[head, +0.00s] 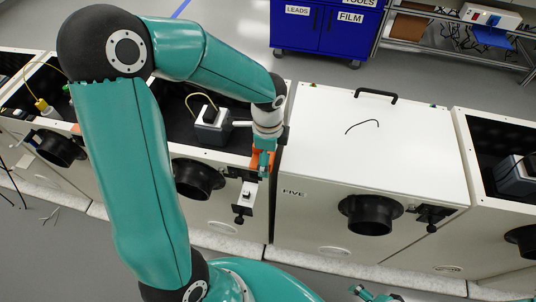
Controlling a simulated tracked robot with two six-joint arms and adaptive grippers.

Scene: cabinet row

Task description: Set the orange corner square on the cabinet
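The orange corner square (254,161) shows in small patches around the fingers of my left gripper (264,166), which hides much of it. The gripper points down and appears shut on the square, over the front right corner of the open-topped white cabinet (228,212). I cannot tell whether the square touches the cabinet rim. To the right stands the closed white cabinet marked FIVE (400,118). A teal and grey part at the bottom edge looks like my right gripper (372,294); its fingers are too small and cut off to read.
A grey device (210,124) with a yellow cable sits inside the open cabinet. Black round ports (371,214) and a latch (244,198) stick out from the fronts. The FIVE lid has a black handle (376,95) and a thin dark hook-shaped wire (362,125). A blue cart (325,32) stands behind.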

